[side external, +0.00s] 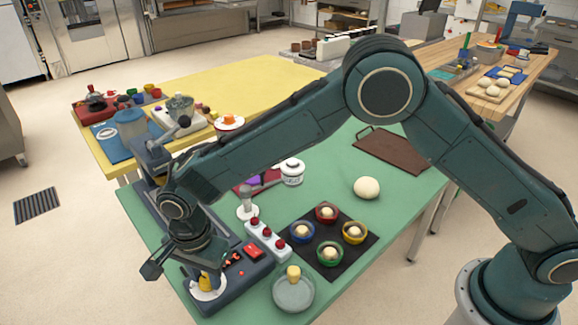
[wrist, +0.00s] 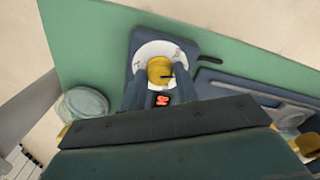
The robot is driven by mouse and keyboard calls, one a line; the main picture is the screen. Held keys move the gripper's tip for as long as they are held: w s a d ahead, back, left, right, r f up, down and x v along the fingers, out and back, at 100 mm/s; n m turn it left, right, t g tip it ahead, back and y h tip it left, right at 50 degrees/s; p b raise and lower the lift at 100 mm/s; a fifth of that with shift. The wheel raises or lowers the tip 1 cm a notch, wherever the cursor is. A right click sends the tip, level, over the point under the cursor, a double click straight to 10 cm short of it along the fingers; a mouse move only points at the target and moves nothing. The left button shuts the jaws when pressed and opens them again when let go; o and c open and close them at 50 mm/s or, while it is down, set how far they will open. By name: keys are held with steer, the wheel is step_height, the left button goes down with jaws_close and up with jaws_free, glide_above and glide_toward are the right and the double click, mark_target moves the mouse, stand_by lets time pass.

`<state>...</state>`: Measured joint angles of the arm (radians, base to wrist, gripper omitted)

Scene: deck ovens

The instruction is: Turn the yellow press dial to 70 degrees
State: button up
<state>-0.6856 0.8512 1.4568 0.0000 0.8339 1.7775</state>
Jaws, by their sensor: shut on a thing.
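The yellow press dial (wrist: 160,70) sits on a round white plate (wrist: 188,57) on the dark blue press base. A short dark mark on the dial points to the right in the wrist view. My gripper (wrist: 161,76) is shut on the dial, one finger on each side of it. In the side view the dial (side external: 206,280) shows below my gripper (side external: 206,272) at the near end of the press (side external: 225,290). A small red display (wrist: 162,100) is lit between my fingers; I cannot read its digits surely.
A glass dish (side external: 293,293) stands right of the press. A white strip with red knobs (side external: 268,241) and a black mat (side external: 352,262) with several coloured bowls lie beyond. A dough ball (side external: 367,188) rests on the green table.

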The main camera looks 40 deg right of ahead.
mark_target(207, 278)
steer(key=o, duration=1)
steer(key=shift+c, duration=0.2)
steer(key=shift+r, duration=0.1)
step_height(207, 278, up, 14)
